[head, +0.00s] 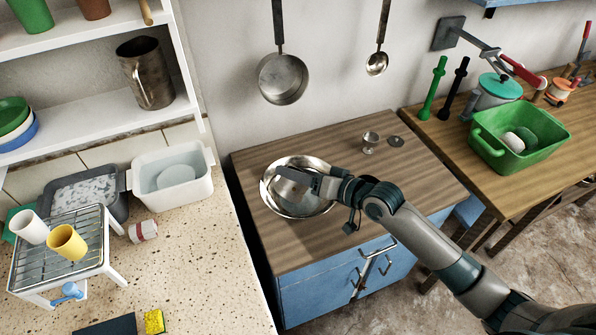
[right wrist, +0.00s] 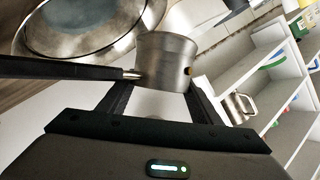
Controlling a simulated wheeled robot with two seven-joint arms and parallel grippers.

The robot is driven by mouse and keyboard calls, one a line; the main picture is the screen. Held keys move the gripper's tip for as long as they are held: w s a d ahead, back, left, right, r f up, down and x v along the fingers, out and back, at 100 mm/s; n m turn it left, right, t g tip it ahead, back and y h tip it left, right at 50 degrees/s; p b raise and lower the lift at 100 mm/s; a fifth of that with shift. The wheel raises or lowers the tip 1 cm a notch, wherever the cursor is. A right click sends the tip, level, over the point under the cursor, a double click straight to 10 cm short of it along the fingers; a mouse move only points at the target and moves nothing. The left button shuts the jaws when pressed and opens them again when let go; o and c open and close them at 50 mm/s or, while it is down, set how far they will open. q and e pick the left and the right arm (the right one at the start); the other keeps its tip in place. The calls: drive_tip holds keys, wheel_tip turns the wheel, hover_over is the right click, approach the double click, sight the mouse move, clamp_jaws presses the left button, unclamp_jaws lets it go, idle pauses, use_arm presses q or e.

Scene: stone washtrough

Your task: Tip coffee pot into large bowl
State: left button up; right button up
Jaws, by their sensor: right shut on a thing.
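The large bowl (head: 268,196) is a shiny metal bowl on the wooden top of the blue cabinet. Its metal rim and inside also show in the right wrist view (right wrist: 75,45). My right gripper (right wrist: 160,95) is over the bowl, with its two fingers on either side of the coffee pot (right wrist: 165,62), a small grey metal pot with a dark long handle (right wrist: 60,68). The gripper is shut on the pot, which is beside the bowl's rim in the wrist picture. In the head view the right hand (head: 325,184) largely hides the pot. My left gripper is not in view.
A small metal cup (head: 370,142) stands behind the bowl, beside a dark round disc (head: 396,142). A ladle (head: 377,64) and a pan (head: 283,78) hang on the wall. A speckled counter with a rack (head: 62,250) is left; a green basin (head: 520,135) is right.

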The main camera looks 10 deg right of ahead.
drive_tip(key=shift+b, duration=0.75)
drive_tip(key=shift+s+a+f+n+h, duration=0.1)
drive_tip(key=shift+a+f+n+h, duration=0.2)
drive_tip(key=shift+f+n, duration=0.15)
drive_tip(key=shift+f, duration=0.15)
drive_tip(key=shift+s+a+f+n+h, duration=0.1)
drive_tip(key=shift+a+f+n+h, duration=0.05)
drive_tip(key=shift+f+n+h, duration=0.25)
drive_tip(key=shift+f, duration=0.1)
